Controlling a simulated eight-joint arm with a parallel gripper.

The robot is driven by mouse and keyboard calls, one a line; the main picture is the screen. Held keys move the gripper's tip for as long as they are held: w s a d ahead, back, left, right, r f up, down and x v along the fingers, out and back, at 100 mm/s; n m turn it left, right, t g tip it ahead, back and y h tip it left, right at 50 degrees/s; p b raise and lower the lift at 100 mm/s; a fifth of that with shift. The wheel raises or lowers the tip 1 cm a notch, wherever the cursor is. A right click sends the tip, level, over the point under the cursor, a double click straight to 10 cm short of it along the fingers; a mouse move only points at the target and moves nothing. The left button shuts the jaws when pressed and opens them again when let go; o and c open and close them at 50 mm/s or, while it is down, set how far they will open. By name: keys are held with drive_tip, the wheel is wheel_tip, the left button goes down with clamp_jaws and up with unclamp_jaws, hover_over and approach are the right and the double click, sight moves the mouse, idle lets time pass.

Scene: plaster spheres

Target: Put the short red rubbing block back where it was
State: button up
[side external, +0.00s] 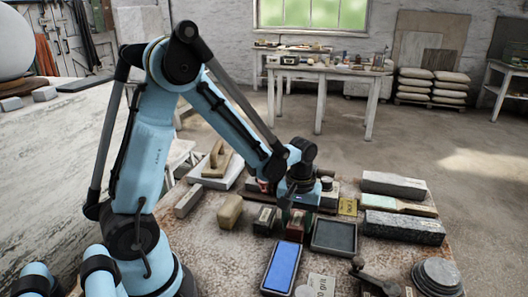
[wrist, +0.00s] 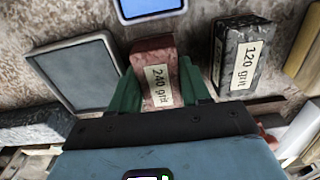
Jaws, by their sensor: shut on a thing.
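The short red rubbing block (wrist: 153,58), with a pale "240 grit" label, is between the green fingers of my gripper (wrist: 158,88) in the wrist view. The fingers are shut on its two long sides, and its far end sticks out past them. In the side external view my gripper (side external: 296,221) points down over the bench, and the red block (side external: 297,227) shows small and partly covered by the fingers. I cannot tell whether its underside touches the bench.
A dark "120 grit" block (wrist: 241,55) stands close to the right in the wrist view. A grey-framed dark plate (wrist: 75,74) lies to the left, and a blue-screened device (side external: 282,267) lies in front. Stone blocks (side external: 404,227) crowd the bench's right side.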

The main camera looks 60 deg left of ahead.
sight(297, 219)
drive_tip(key=shift+f, duration=0.15)
drive_tip(key=o, duration=0.9)
drive_tip(key=shift+o, duration=0.2)
wheel_tip(297, 219, up, 12)
drive_tip(key=s+d+r+m+t, duration=0.1)
drive_tip(key=s+d+m+t, duration=0.3)
drive_tip(key=m, duration=0.5)
drive_tip(key=s+t, duration=0.2)
drive_tip(key=t, duration=0.1)
drive_tip(key=shift+d+r, duration=0.25)
drive_tip(key=shift+d, duration=0.05)
